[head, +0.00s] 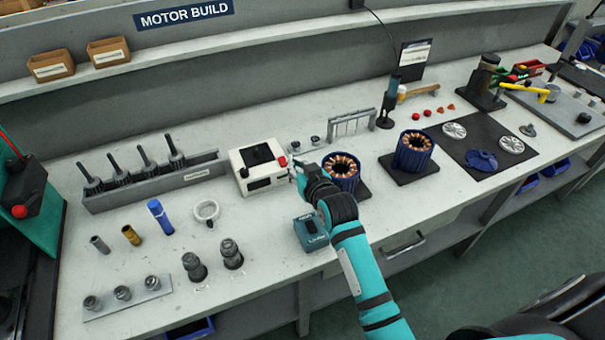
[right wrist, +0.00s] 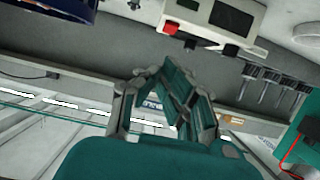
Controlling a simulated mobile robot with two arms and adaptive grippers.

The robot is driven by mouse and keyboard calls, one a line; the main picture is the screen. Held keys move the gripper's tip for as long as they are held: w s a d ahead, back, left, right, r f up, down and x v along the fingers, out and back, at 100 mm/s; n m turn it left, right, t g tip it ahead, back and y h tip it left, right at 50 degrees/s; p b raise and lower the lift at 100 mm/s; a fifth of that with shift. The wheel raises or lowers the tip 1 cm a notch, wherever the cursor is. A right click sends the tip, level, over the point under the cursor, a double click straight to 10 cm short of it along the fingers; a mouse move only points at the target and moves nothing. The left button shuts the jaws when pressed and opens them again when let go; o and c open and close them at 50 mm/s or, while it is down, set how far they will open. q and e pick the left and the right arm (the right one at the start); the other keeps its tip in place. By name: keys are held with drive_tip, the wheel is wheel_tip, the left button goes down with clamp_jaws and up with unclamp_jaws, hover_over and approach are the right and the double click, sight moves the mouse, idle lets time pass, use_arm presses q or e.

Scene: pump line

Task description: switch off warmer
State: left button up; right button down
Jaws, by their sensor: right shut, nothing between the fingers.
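The warmer appears to be the white box (head: 243,178) with a black top plate and a dark front panel, standing on the bench near the middle of the head view. A red button or switch (head: 283,161) sits at its right end. In the right wrist view the white box (right wrist: 205,12) shows at the top, with its red button (right wrist: 171,28) at its left end. My right gripper (head: 296,171) is shut and empty, close beside the box's right end. In the wrist view its fingers (right wrist: 168,84) appear below the box. I cannot tell whether they touch it. My left gripper is not in view.
Two copper-wound stators (head: 413,150) stand right of the warmer, one partly behind my right arm. A tool rack (head: 150,183) stands to its left. A teal box (head: 311,233) sits near the front edge. Bench around the white ring (head: 207,210) is partly clear.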

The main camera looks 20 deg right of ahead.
drive_tip(key=shift+f+v, duration=0.2)
drive_tip(key=shift+v, duration=0.65)
drive_tip(key=shift+f+v, duration=0.2)
drive_tip(key=shift+v, duration=0.6)
drive_tip(key=shift+s, duration=0.15)
